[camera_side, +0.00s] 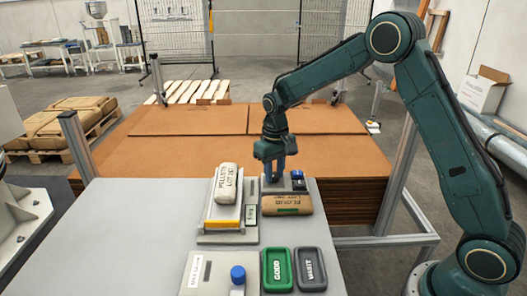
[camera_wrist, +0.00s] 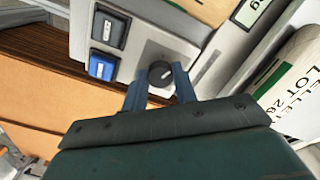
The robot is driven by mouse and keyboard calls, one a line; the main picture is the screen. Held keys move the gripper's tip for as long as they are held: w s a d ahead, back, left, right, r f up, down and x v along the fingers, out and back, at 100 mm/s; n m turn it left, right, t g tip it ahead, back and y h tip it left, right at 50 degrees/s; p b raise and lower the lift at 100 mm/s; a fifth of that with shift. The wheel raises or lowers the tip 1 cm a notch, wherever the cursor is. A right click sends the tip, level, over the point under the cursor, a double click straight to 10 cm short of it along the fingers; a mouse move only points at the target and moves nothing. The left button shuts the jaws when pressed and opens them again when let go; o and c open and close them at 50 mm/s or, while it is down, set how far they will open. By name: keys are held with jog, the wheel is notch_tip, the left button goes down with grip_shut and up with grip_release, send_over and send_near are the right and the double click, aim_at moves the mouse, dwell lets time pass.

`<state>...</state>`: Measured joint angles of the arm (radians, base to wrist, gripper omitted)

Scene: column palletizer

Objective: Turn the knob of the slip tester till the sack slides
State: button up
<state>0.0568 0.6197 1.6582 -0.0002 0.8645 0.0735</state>
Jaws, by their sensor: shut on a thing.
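The slip tester (camera_side: 228,238) stands on the grey table with a pale sack (camera_side: 227,178) lying on its plate (camera_side: 222,224). I cannot tell how far the plate is tilted. The pale sack also shows at the right edge of the wrist view (camera_wrist: 298,82). The dark round knob (camera_wrist: 161,72) with a white pointer mark sits on a light panel (camera_wrist: 150,50). My gripper (camera_wrist: 160,80) is shut on the knob, one blue finger on each side.
A black button (camera_wrist: 110,27) and a blue button (camera_wrist: 102,66) sit close beside the knob. A brown sack (camera_side: 287,205) lies in front of the panel. A green tray (camera_side: 278,283) and a grey tray (camera_side: 311,284) stand nearer, beside a blue-topped object (camera_side: 238,275).

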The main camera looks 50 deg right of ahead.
aim_at(274, 175)
jog(key=m, duration=0.4)
jog(key=shift+m, duration=0.4)
jog(key=shift+w+m, duration=0.1)
jog(key=shift+m, duration=1.7)
jog(key=o, duration=1)
notch_tip(274, 175, up, 14)
jog(key=shift+f, duration=0.1)
